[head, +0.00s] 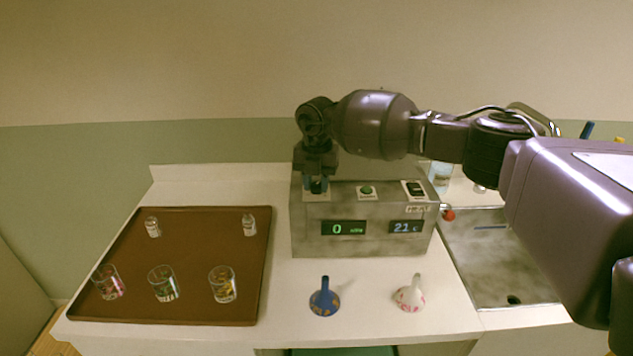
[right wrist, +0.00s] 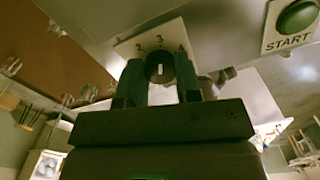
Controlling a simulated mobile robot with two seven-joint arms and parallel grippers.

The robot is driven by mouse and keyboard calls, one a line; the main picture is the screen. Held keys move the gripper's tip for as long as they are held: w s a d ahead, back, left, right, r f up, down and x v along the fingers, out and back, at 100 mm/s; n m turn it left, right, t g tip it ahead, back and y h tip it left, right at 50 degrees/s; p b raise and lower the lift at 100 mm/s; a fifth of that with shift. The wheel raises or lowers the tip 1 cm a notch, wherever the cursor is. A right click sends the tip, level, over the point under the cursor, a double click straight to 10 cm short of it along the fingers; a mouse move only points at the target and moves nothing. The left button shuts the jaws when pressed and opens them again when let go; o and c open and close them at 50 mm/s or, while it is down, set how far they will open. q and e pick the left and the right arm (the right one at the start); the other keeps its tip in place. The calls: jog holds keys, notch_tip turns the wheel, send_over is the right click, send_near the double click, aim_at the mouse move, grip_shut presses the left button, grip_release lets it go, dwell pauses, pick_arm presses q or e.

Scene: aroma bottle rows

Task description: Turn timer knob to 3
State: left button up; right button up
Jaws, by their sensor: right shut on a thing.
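The grey machine (head: 330,240) stands at the middle of the counter, with the timer knob on the left of its top, mostly hidden by my gripper in the head view. In the right wrist view the dark round knob (right wrist: 159,70) sits on a pale plate marked 2, 3 and 4, and its white mark lines up with the 3. My right gripper (head: 316,186) points down and is shut on the knob, one finger on each side. My left gripper is not in view.
A green START button (head: 366,190) and a dark switch (head: 414,188) are also on the machine's top. Its front displays read 0 and 21. A brown tray (head: 190,255) with several glasses lies left.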

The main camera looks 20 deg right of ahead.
aim_at(316, 184)
jog(key=o, duration=0.9)
jog(key=shift+r, duration=0.1)
notch_tip(316, 184, up, 11)
jog(key=shift+f+b, duration=0.15)
jog(key=shift+b, duration=0.5)
